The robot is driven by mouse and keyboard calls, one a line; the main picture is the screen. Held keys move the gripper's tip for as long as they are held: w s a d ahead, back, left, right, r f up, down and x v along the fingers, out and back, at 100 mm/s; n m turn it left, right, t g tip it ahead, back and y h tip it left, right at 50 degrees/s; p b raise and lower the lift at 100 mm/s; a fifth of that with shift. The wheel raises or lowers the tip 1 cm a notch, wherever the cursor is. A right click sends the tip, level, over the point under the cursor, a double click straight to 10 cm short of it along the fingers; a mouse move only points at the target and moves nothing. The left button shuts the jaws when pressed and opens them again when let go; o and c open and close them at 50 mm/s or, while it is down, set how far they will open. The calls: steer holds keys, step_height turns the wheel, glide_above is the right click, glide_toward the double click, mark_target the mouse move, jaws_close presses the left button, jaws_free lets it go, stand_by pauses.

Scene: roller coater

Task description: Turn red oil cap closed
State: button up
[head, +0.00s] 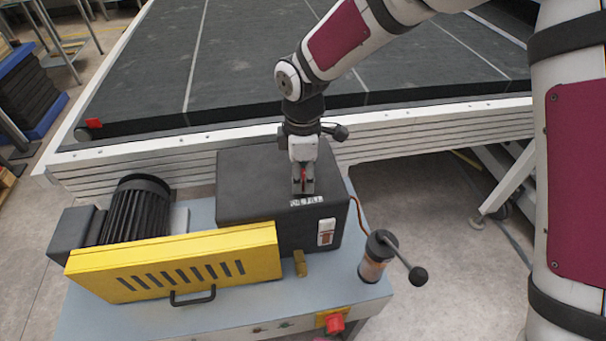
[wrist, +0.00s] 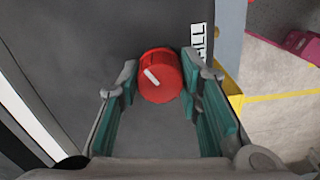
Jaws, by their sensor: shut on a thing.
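The red oil cap (wrist: 165,84) sits on top of the dark gearbox (head: 250,175). It has a white line mark, which lies diagonally from upper left to lower right in the wrist view. My gripper (head: 303,187) points straight down over the gearbox top, and its fingers are closed on the cap from both sides. In the wrist view the teal-padded fingers flank the cap. In the head view the fingers hide most of the cap, and only a bit of red shows between them. A white label (head: 307,201) lies beside the cap.
A yellow slotted guard (head: 175,262) and a black finned motor (head: 137,212) stand to the left. A lever with a black ball (head: 418,276) rises at the right. A red button (head: 335,324) is at the front. The conveyor frame (head: 420,122) runs behind.

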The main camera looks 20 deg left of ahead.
mark_target(303, 174)
steer(key=m, duration=0.5)
steer(key=shift+w+m, duration=0.1)
steer(key=shift+m, duration=0.2)
steer(key=m, duration=0.6)
steer(key=m+p, duration=0.2)
steer(key=m, duration=0.4)
steer(key=shift+r+m, duration=0.1)
steer(key=shift+m, duration=0.2)
steer(key=m+p, duration=0.2)
steer(key=m, duration=0.3)
steer(key=shift+m+p, duration=0.3)
steer(key=shift+p, duration=0.05)
steer(key=o, duration=1.1)
steer(key=shift+o, duration=0.2)
step_height(303, 174, up, 12)
